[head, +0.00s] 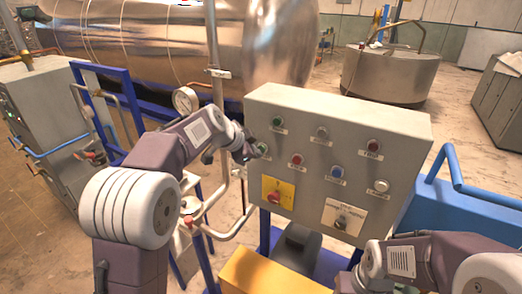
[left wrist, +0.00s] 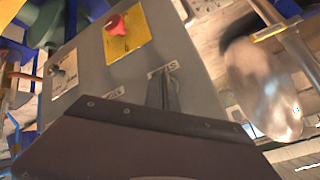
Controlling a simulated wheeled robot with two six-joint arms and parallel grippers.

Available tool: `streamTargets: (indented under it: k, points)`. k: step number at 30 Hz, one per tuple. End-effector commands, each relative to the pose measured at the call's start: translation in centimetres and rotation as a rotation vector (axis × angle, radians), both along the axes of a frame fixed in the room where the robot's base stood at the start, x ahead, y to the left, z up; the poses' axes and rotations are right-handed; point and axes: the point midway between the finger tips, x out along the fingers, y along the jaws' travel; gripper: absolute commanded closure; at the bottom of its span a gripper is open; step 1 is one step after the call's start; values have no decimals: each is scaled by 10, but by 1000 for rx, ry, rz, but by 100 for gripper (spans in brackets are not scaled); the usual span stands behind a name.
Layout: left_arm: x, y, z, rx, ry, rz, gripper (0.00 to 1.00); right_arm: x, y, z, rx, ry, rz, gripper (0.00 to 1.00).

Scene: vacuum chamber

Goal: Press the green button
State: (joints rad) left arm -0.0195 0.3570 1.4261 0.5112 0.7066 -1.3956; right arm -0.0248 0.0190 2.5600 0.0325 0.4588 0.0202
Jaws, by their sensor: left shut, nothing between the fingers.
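A grey control panel (head: 345,135) carries several coloured buttons. One green button (head: 276,122) is at its upper left. A second green button (head: 262,148) sits below it at the left edge, partly hidden by my left gripper (head: 248,156). That gripper is shut and empty, with its tips right at the panel by the lower green button. I cannot tell whether they touch it. In the left wrist view the closed fingers (left wrist: 164,92) point at the panel face (left wrist: 85,70), beside a small white label; no green button shows clearly there. My right gripper is out of view.
A red rotary switch on a yellow plate (head: 276,194) is below the buttons. Red, blue and white buttons are nearby. A vertical pipe (head: 214,90) and a pressure gauge (head: 185,100) stand left of the panel. A blue tank (head: 462,212) is at right.

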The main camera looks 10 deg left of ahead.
Motion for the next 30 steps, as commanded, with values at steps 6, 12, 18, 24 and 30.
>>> streamTargets:
  k: [6, 12, 18, 24, 30]
  points:
    - [2, -1, 0, 0, 0, 0, 100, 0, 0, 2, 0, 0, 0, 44]
    - [5, -2, 0, 0, 1, -1, 100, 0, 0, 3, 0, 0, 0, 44]
    - [7, -3, 0, 0, 1, -1, 100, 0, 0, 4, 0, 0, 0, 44]
    - [9, -4, 1, -1, -1, 0, 100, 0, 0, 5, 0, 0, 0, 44]
    - [9, -4, 0, -1, -1, 0, 100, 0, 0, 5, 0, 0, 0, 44]
